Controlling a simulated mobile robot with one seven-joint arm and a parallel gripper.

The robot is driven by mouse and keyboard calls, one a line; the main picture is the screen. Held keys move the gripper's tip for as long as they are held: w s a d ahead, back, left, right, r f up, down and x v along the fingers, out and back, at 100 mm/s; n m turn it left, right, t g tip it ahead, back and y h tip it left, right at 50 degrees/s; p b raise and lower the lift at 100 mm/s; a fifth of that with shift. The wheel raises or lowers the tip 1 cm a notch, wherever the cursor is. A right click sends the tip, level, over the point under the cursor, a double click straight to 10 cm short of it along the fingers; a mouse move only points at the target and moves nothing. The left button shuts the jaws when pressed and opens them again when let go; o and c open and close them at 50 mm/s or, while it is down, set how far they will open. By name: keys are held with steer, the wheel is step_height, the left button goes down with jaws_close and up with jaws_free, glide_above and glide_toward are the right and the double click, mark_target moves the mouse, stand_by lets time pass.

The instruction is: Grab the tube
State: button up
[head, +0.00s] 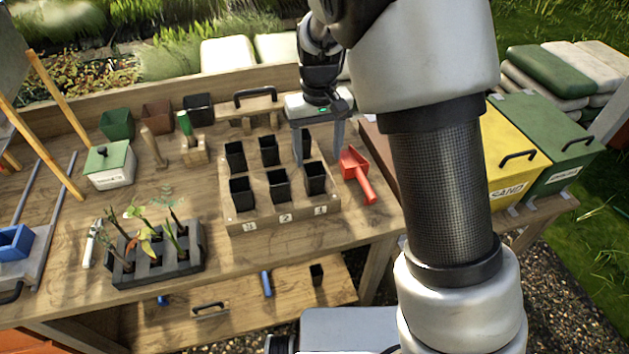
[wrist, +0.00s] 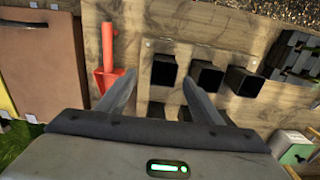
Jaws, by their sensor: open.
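Several black square tubes stand in a wooden tray (head: 240,222) with numbered labels on its front edge. The front row holds a left tube (head: 240,193), a middle tube (head: 278,185) and a right tube (head: 315,178). Behind are a left tube (head: 235,157), a middle one (head: 268,150) and a right one (head: 305,148), partly hidden by a finger. My gripper (head: 318,158) is open, fingers pointing down over the tray's back right corner. In the wrist view, my open gripper (wrist: 160,92) has nothing visible held; the front-right tube (wrist: 163,70) shows beyond its fingertips.
A red scoop (head: 357,175) lies close right of the tray and my gripper. A wooden float (head: 249,108) is behind. A dark seedling tray (head: 150,275) stands front left. Yellow (head: 512,155) and green bins stand right.

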mark_target(314, 175)
step_height(314, 175, down, 4)
steer(key=shift+r, duration=0.2)
steer(key=shift+a+f+p, duration=0.15)
steer(key=shift+a+f, duration=0.05)
steer(key=shift+f, duration=1.15)
steer(key=shift+a+f+p, duration=0.15)
steer(key=shift+f, duration=1.2)
steer(key=shift+c, duration=0.3)
steer(key=c, duration=1)
